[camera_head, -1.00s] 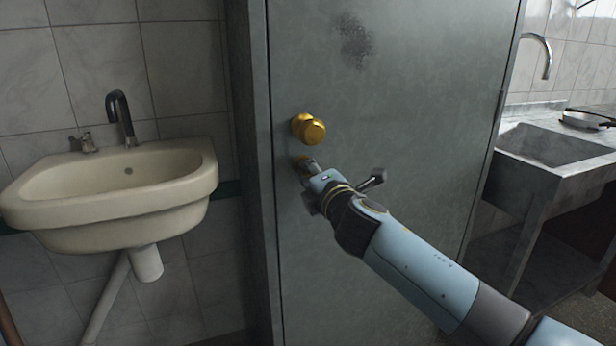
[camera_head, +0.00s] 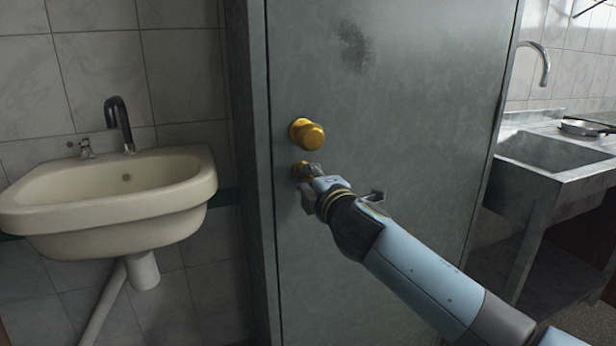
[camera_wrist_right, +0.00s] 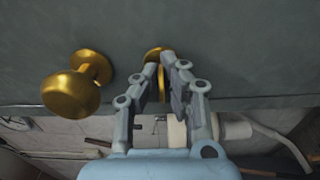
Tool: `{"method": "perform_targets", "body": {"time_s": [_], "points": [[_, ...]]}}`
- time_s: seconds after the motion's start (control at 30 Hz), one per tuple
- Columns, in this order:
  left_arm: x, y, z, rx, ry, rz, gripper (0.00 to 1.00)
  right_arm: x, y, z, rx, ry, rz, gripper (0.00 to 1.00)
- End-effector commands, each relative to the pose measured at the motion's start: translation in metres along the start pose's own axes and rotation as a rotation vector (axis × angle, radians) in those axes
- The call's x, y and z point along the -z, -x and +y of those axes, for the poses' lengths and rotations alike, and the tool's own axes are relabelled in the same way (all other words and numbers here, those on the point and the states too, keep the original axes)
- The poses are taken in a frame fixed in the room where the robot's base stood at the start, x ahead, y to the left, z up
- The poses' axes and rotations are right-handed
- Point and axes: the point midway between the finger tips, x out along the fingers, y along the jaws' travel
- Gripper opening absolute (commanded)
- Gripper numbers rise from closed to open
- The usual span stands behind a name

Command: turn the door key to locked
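The grey metal door (camera_head: 400,90) stands in front of me with a round brass knob (camera_head: 308,134). Below the knob is a brass lock plate (camera_head: 298,168), partly hidden by my right gripper (camera_head: 312,172). In the right wrist view the knob (camera_wrist_right: 72,92) is at left, and the brass key (camera_wrist_right: 161,84) sits edge-on between the two fingers of my right gripper (camera_wrist_right: 162,66). The fingers close on both sides of it, at the lock plate (camera_wrist_right: 153,54). The keyhole is hidden. My left gripper is not in view.
A cream washbasin (camera_head: 110,200) with a dark tap (camera_head: 120,122) is on the tiled wall at left. A grey sink (camera_head: 550,165) with a curved tap stands at right, a pan (camera_head: 585,128) beside it. The door face around the lock is clear.

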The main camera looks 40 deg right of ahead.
Motion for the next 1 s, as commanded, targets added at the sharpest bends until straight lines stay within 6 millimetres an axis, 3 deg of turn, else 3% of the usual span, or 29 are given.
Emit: {"method": "perform_targets", "body": {"time_s": [0.07,0.27,0.63,0.77,1.0], "points": [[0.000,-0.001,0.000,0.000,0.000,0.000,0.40,-0.002,0.002,-0.008,0.014,0.000,-0.005,0.00],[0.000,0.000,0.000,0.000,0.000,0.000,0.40,-0.001,0.001,-0.006,0.011,0.001,-0.004,0.27],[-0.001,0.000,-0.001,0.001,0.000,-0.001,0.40,0.000,0.007,-0.003,0.005,0.001,-0.001,0.28],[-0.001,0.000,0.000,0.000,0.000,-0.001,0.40,0.000,0.029,-0.003,0.007,0.000,-0.001,0.28],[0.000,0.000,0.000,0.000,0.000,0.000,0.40,-0.001,0.084,-0.004,0.009,0.001,-0.001,0.28]]}}
